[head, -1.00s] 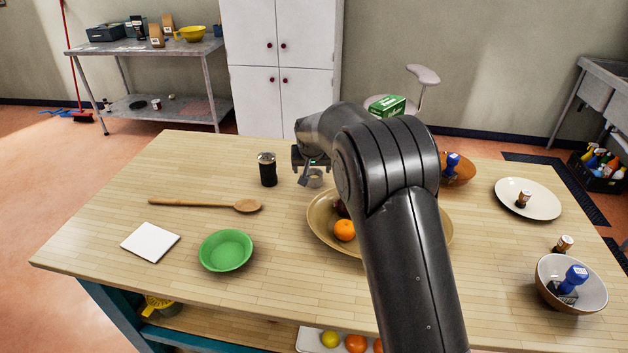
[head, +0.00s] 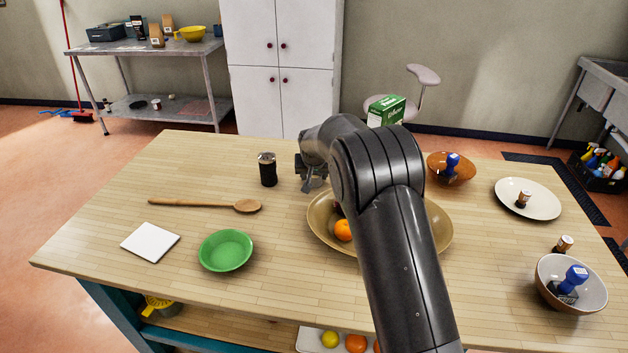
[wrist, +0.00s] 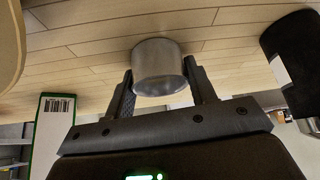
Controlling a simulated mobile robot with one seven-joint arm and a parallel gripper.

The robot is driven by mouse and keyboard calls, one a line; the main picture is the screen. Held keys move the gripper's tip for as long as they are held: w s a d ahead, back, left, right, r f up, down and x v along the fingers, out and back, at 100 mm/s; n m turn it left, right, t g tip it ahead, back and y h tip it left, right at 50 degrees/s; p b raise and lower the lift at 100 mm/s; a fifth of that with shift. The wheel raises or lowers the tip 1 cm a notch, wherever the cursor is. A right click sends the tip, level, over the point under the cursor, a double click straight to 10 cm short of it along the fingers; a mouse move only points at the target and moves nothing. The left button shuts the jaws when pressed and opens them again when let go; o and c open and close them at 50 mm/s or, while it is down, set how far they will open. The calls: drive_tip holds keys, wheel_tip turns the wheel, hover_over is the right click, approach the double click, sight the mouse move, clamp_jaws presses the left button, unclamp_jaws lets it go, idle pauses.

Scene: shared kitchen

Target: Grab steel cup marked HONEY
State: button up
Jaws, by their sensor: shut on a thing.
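A small steel cup (wrist: 158,66) sits between the two fingers of my gripper (wrist: 160,92) in the wrist view. The fingers are shut on its sides. The cup is at or close to the wooden tabletop; I cannot tell whether it is lifted. No marking can be read on the side that shows. In the head view my gripper (head: 312,182) is at the far middle of the table, partly hidden by my arm, and only a bit of the cup shows there.
A dark jar (head: 267,170) stands just left of my gripper. A large tan bowl (head: 437,228) with fruit is nearer, partly behind my arm. A green box (head: 387,110) stands behind my arm. A wooden spoon (head: 205,204) and a green bowl (head: 226,251) lie left.

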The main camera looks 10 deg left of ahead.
drive_tip(key=c, duration=0.4)
drive_tip(key=shift+r, duration=0.1)
